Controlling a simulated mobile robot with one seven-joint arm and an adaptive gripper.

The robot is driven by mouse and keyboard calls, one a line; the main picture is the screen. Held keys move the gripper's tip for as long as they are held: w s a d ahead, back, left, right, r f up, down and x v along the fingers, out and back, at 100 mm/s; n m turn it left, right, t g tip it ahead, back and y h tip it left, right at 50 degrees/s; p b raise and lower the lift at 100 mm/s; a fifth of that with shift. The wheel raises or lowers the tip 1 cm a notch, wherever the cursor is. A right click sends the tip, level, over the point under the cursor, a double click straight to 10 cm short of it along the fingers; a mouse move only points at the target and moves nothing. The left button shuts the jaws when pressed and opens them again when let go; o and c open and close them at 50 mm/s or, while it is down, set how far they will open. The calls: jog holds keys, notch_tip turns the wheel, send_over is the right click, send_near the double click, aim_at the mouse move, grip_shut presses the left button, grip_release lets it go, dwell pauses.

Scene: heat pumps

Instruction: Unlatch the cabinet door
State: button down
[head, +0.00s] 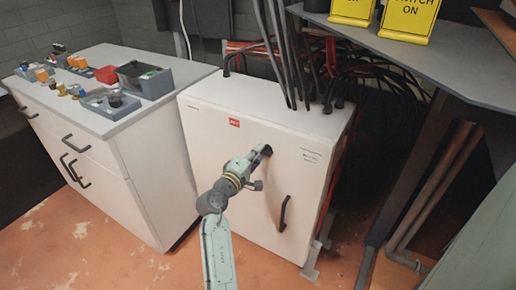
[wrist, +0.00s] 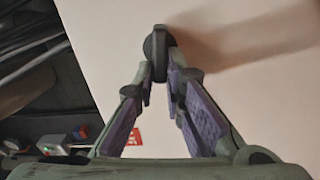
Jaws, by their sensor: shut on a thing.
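The white cabinet (head: 250,150) stands in the middle of the head view, with its door facing me and seen closed. A black latch knob (wrist: 158,48) sticks out of the door in the wrist view; in the head view it is mostly hidden behind my gripper (head: 262,153). In the wrist view my gripper (wrist: 160,80) has its two purple-padded fingers closed in on the knob from both sides. A black vertical door handle (head: 284,213) is lower right on the door, apart from my gripper.
Black cables (head: 285,60) rise from the cabinet top. A white drawer unit (head: 110,165) with parts and bins on it stands at the left. A grey table (head: 420,60) with yellow signs is at the upper right. Orange floor (head: 150,268) is clear in front.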

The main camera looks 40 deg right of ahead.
jog(key=shift+n, duration=0.6)
jog(key=shift+f+p, duration=0.1)
jog(key=shift+p, duration=0.2)
jog(key=c, duration=1.7)
grip_release()
jog(key=shift+o, duration=0.2)
jog(key=v, duration=1.2)
jog(key=shift+w+a, duration=0.1)
